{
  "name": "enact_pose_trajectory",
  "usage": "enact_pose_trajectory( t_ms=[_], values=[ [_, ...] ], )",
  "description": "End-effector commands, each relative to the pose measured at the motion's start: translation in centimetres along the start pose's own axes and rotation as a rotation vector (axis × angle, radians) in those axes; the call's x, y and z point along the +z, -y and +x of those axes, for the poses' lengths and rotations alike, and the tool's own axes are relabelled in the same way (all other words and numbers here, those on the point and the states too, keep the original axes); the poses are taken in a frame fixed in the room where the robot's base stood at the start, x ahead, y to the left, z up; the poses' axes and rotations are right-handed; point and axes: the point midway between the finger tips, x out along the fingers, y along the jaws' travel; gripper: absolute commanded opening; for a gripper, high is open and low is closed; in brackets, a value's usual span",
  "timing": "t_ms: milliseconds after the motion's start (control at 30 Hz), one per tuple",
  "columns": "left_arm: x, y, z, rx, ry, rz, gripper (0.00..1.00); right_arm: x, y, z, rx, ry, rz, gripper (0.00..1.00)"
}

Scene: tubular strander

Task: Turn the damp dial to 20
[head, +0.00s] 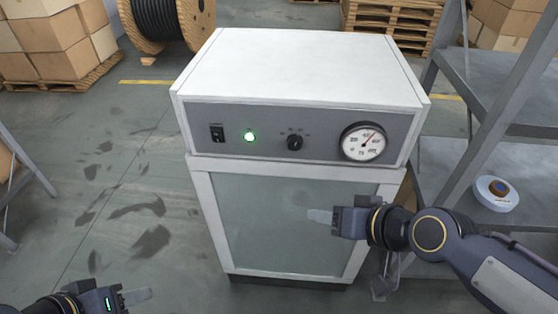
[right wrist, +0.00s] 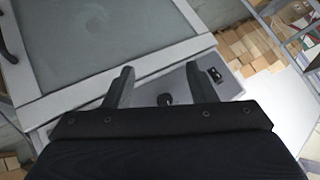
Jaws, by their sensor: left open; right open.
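The cabinet's grey front panel (head: 225,143) carries a small black dial (head: 294,142) with marks around it. The marks and the pointer setting are too small to read. My right gripper (head: 322,216) is open and empty, in front of the cabinet door, below and a little right of the dial. In the right wrist view the dial (right wrist: 164,100) shows between the two open fingers (right wrist: 158,76), apart from them. My left gripper (head: 132,297) is open and empty at the bottom left, low over the floor and far from the panel.
The panel also has a black rocker switch (head: 217,134), a lit green lamp (head: 249,137) and a round gauge (head: 363,142). A metal shelf (head: 500,110) with a white-and-blue round device (head: 496,194) stands close on the right. The floor on the left is clear.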

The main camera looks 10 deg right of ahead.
Motion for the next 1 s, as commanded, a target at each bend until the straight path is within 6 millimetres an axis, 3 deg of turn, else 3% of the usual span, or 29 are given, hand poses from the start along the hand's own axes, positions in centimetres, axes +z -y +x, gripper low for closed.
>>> enact_pose_trajectory(
  t_ms=[467,700,1000],
  values=[
    [0.7,0.7,1.4,0.0,0.0,0.0,0.44,-5.9,3.0,6.4,-0.043,-0.318,-0.011,0.52],
    [1.4,1.2,2.7,0.0,0.0,0.0,0.44,-8.2,3.0,10.4,0.134,-0.608,-0.05,0.52],
    [1.8,1.6,3.5,0.0,0.0,0.0,0.44,-8.0,2.2,10.4,0.405,-0.851,-0.168,0.52]
  ],
)
